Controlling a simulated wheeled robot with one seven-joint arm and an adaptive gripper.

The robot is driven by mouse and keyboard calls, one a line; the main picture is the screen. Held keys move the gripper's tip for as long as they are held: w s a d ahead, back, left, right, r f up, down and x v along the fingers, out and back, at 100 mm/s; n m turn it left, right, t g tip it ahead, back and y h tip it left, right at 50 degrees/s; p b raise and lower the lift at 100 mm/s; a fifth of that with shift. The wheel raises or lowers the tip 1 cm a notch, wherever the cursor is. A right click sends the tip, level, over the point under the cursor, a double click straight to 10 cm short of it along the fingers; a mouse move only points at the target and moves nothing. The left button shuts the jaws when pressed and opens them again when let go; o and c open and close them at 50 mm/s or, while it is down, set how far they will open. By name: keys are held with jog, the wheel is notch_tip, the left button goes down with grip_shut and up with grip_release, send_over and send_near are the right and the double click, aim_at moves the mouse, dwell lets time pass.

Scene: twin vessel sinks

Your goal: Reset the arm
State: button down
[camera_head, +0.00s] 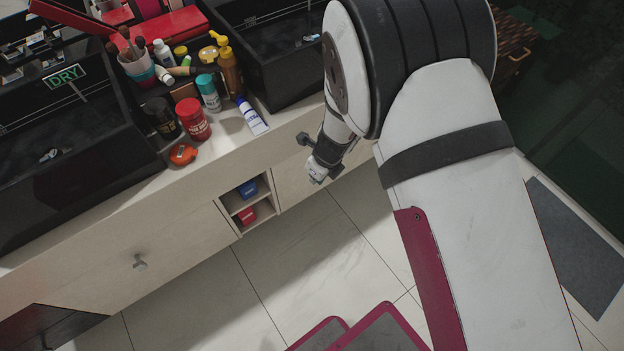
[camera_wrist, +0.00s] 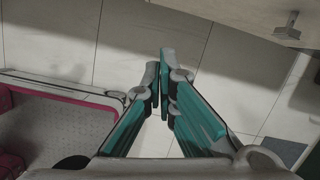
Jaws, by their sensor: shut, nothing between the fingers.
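My gripper (camera_wrist: 161,88) shows in the wrist view with its two teal-lined fingers together at the tips. It is shut and holds nothing, and it points at pale floor tiles. In the head view my white arm reaches across the right half of the picture. The arm's dark wrist end hangs in front of the cabinet, below the counter edge; the fingertips are not clear there.
Bottles and jars, among them a red jar (camera_head: 193,119) and a blue-white tube (camera_head: 252,115), crowd the counter between two black sinks (camera_head: 75,150). The cabinet has an open cubby (camera_head: 245,204) and a knob (camera_head: 140,262). The tiled floor (camera_head: 290,265) is clear; a grey mat (camera_head: 580,245) lies right.

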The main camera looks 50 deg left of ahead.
jog(key=shift+v, duration=2)
jog(key=shift+s, duration=0.1)
